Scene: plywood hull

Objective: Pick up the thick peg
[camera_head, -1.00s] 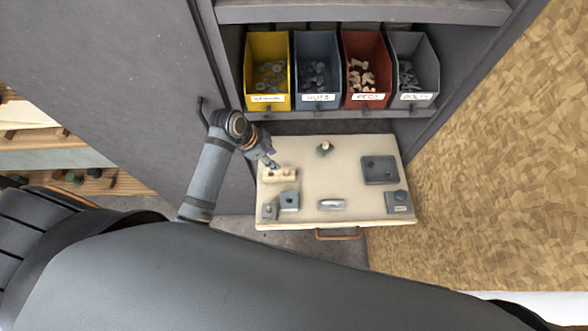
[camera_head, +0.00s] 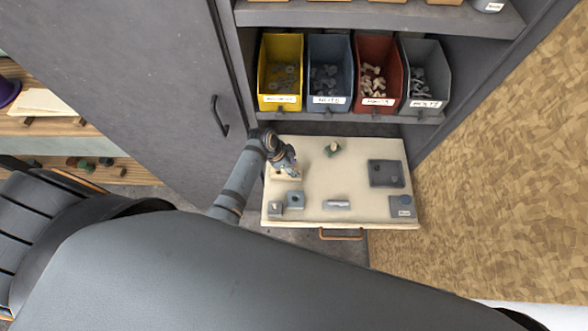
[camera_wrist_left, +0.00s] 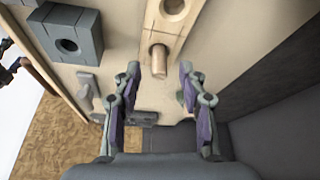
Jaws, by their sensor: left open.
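A pale wooden peg (camera_wrist_left: 159,62) stands in a long wooden block (camera_wrist_left: 178,25), which also has an empty round hole. I cannot compare its thickness with another peg. My left gripper (camera_wrist_left: 160,80) is open, its two purple-grey fingers on either side of the peg, apparently not touching it. In the head view my left gripper (camera_head: 289,168) is above the wooden block (camera_head: 281,177) on the left of the pale work board, and hides most of it and the peg. My right gripper is not in view.
Bins (camera_head: 281,100) stand behind.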

